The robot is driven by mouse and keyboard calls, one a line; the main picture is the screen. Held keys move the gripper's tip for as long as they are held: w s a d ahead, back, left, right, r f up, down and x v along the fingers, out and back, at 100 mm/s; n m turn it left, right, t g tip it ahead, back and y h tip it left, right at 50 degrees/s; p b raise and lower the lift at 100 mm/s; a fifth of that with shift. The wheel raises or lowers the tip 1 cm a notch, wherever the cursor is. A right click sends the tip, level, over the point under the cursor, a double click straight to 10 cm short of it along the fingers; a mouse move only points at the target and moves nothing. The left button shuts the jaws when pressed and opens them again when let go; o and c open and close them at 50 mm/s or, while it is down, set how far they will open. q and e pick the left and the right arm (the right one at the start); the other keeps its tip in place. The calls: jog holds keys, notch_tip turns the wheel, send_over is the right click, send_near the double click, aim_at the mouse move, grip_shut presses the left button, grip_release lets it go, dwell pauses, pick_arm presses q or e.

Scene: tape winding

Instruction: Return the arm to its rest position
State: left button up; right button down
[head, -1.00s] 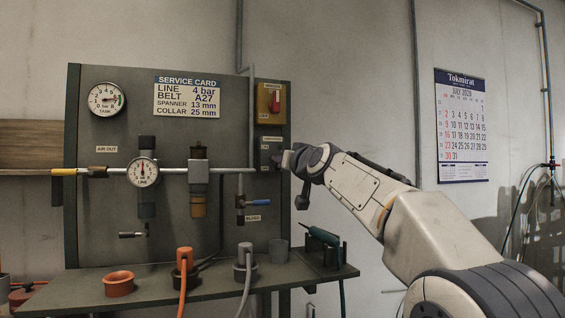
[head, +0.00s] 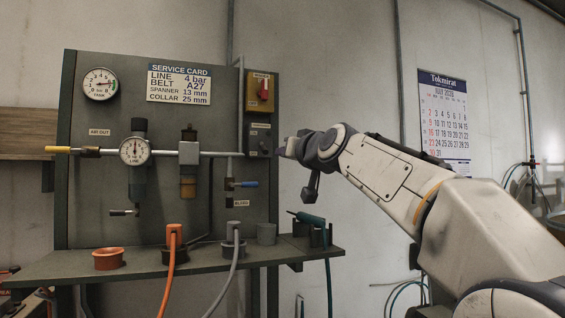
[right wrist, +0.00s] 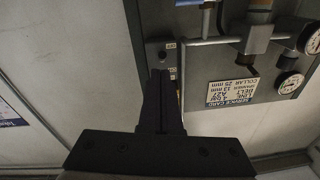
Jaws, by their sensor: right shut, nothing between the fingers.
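My right arm (head: 400,190) comes in from the lower right of the head view and reaches toward the right edge of the panel. My right gripper (head: 284,151) is at its end, small and partly hidden by the wrist, close to the small dark box (head: 258,140) under the red switch. In the right wrist view the right gripper (right wrist: 161,74) is shut and empty, its dark fingers together in front of the panel. My left gripper is not in view.
The grey panel (head: 100,200) carries gauges, a pipe, valves and a red switch (head: 264,90). A calendar (head: 444,115) hangs on the wall behind my right arm.

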jog(key=shift+s+d, duration=0.1)
jog(key=shift+s, duration=0.15)
dwell(0.3)
